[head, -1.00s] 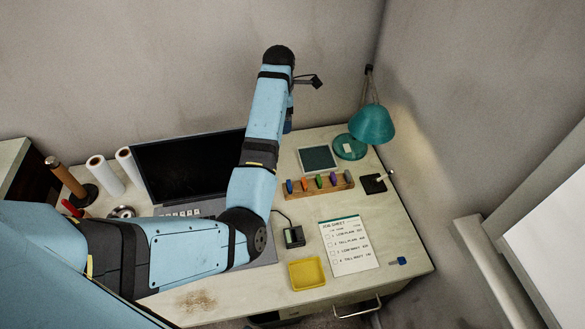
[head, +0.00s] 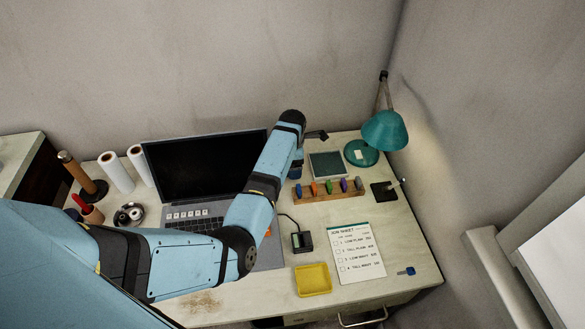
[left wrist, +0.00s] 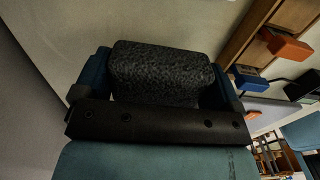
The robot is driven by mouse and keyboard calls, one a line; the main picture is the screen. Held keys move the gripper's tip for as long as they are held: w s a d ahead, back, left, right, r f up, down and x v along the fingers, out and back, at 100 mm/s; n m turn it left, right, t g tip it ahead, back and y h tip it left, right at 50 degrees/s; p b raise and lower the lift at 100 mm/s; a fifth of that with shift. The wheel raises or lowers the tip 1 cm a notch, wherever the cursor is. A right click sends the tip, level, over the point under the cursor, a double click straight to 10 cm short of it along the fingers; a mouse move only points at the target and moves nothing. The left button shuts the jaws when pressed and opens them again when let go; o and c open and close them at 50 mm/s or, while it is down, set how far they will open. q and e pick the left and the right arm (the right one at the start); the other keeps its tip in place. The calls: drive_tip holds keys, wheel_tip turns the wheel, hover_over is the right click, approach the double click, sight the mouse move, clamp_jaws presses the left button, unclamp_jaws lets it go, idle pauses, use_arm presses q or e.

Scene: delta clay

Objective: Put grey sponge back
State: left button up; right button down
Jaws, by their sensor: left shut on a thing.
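A dark grey speckled sponge (left wrist: 160,72) is in the left wrist view, held between the two blue fingers of my left gripper (left wrist: 158,88). The gripper is shut on it. In the head view my left gripper (head: 296,168) is mostly hidden behind my own arm, over the back of the desk, left of a dark square pad in a pale frame (head: 326,165). The sponge cannot be made out in the head view. My right gripper is in neither view.
A wooden block with several coloured pegs (head: 329,190) stands in front of the pad. A teal lamp (head: 385,130) is at the back right and an open laptop (head: 205,165) at left. A yellow tray (head: 313,280) and job sheet (head: 356,252) lie near the front.

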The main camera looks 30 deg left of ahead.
use_arm(q)
drive_tip(key=shift+f, duration=1.35)
drive_tip(key=shift+f, duration=0.1)
drive_tip(key=shift+f, duration=0.15)
drive_tip(key=o, duration=0.5)
drive_tip(key=shift+o, duration=0.2)
wheel_tip(320, 180, up, 13)
drive_tip(key=shift+f+p, duration=0.2)
drive_tip(key=shift+p, duration=0.2)
drive_tip(key=shift+s+f, duration=0.1)
